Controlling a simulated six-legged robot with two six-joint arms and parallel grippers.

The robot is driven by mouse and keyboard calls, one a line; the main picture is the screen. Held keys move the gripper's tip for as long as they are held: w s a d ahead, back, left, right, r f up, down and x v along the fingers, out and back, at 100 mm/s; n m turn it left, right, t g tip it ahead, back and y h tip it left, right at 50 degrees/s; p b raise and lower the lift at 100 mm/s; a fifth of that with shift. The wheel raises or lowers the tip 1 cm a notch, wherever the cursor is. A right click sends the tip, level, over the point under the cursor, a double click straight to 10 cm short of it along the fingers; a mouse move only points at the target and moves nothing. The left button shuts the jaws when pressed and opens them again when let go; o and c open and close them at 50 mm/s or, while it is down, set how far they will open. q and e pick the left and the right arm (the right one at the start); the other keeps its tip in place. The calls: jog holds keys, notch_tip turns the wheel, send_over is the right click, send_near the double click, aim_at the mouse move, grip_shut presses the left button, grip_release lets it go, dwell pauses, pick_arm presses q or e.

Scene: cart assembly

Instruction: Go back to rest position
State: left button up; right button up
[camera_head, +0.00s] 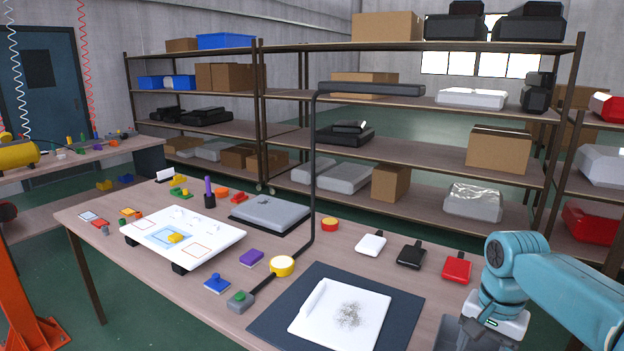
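My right arm, teal and white, enters at the lower right of the head view and bends down over the right end of the work table (120,221). My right gripper (478,338) is at the bottom edge of the picture, to the right of the dark mat. Its fingertips are cut off, so I cannot tell whether it is open or shut. No held object shows. My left arm and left gripper are not in view.
On the table are a white board (222,239), a grey pad (270,213), a dark mat (408,305) bearing a white speckled plate (318,318), and a tall black lamp (313,170). Shelves (400,97) stand behind. An orange frame (15,290) is at left.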

jog(key=s+a+f+n+y, duration=0.15)
jog(key=a+f, duration=0.45)
jog(key=f, duration=0.7)
jog(key=s+a+f+n+y, duration=0.1)
jog(key=s+a+f+n, duration=0.3)
jog(key=f, duration=0.9)
jog(key=s+a+f, duration=0.3)
jog(key=s+f, duration=0.2)
jog(key=s, duration=0.3)
jog(key=s+a+f+y, duration=0.1)
jog(key=s+a+f, duration=0.3)
jog(key=s, duration=0.4)
jog(key=shift+s+f+n, duration=0.2)
jog(key=shift+f+n, duration=0.25)
jog(key=shift+f, duration=0.15)
